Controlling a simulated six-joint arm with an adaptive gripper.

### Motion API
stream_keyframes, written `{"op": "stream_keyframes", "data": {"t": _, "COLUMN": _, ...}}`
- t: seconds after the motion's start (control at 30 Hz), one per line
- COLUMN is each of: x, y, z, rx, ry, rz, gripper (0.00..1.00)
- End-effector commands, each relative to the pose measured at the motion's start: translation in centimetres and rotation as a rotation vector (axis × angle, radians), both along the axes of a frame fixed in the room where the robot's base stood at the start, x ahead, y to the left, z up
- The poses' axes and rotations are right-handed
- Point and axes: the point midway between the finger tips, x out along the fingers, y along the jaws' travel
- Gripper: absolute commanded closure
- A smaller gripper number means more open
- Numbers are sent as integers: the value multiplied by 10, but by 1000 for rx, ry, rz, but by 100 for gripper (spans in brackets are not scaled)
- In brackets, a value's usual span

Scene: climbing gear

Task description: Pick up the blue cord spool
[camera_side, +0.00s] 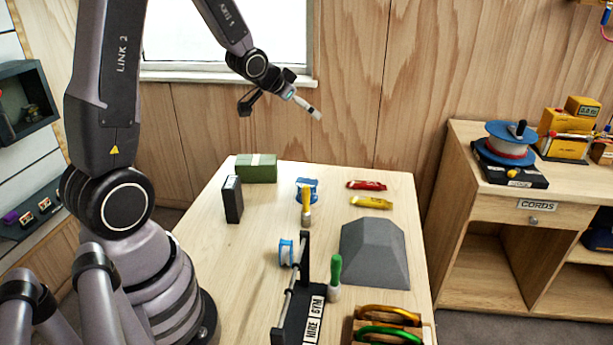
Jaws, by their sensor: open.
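A small spool with blue ends and a pale middle (286,253) is at the left side of a black rack (297,318) labelled "HIRE GYM", on the wooden table. I cannot tell whether it is threaded on the rack's rod. A larger spool with blue flanges and pale, red-edged winding (508,151) stands on a black base on the cabinet marked "CORDS" at the right. My gripper (316,113) is high above the back of the table, in front of the wall, well apart from both spools. It is open; its fingers show small, with nothing seen between them.
The table (237,290) also holds a green box (256,168), a black upright block (232,199), a blue item (312,185), a yellow-handled brush (306,208), red (367,185) and yellow (371,202) packets, a grey sloped block (374,255), a green-handled tool (335,278) and a wooden crate (428,331).

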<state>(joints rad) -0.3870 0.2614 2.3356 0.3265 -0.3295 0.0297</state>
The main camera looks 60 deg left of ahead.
Motion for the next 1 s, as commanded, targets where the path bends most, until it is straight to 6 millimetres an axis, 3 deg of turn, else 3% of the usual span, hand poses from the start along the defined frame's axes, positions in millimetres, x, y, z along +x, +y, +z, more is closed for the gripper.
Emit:
{"op": "stream_keyframes", "data": {"t": 0.03, "x": 10, "y": 15, "z": -28, "rx": -10, "ry": -16, "rz": -4, "gripper": 0}}
{"op": "stream_keyframes", "data": {"t": 0.2, "x": 30, "y": 50, "z": -102, "rx": -57, "ry": -141, "rz": -31, "gripper": 0}}
{"op": "stream_keyframes", "data": {"t": 0.3, "x": 29, "y": 62, "z": -139, "rx": -96, "ry": -217, "rz": -36, "gripper": 0}}
{"op": "stream_keyframes", "data": {"t": 0.4, "x": 24, "y": 68, "z": -164, "rx": -130, "ry": -282, "rz": -33, "gripper": 0}}
{"op": "stream_keyframes", "data": {"t": 1.0, "x": 18, "y": 71, "z": -239, "rx": -159, "ry": -345, "rz": -30, "gripper": 0}}
